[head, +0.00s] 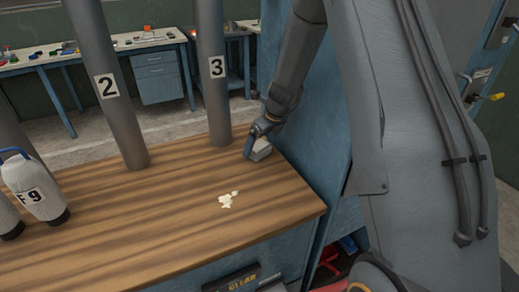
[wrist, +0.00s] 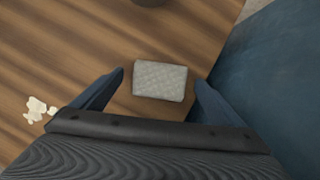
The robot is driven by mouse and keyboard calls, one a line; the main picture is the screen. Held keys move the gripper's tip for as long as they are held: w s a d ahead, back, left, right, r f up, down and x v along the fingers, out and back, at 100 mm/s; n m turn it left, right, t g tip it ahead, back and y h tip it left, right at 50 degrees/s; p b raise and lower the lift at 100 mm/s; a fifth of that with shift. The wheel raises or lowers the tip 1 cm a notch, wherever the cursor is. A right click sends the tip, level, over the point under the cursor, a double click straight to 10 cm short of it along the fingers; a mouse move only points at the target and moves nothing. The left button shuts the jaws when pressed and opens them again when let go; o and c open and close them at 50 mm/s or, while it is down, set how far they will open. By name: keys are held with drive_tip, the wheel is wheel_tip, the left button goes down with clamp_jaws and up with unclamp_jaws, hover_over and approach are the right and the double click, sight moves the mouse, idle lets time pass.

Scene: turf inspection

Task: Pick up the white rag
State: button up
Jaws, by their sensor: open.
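The white rag, a small pale grey-white quilted block, lies on the wooden table near its right edge. In the wrist view the rag (wrist: 160,80) lies between the two blue fingers of my gripper (wrist: 159,86), with a gap on each side. In the head view the rag (head: 262,151) shows beside and below my gripper (head: 257,143), partly hidden by a finger. My gripper is open and points down over the rag.
The wooden table (head: 130,220) has a cream-coloured spill (head: 228,200) left of the rag. Grey posts marked 2 (head: 106,90) and 3 (head: 216,75) rise from its far side. A canister (head: 36,190) stands at left. A blue panel (wrist: 275,85) borders the right edge.

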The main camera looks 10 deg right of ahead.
sight(259, 145)
drive_tip(key=shift+x, duration=0.95)
drive_tip(key=c, duration=1.1)
drive_tip(key=shift+r+b, duration=0.3)
drive_tip(key=shift+r, duration=4.8)
drive_tip(key=shift+c, duration=0.2)
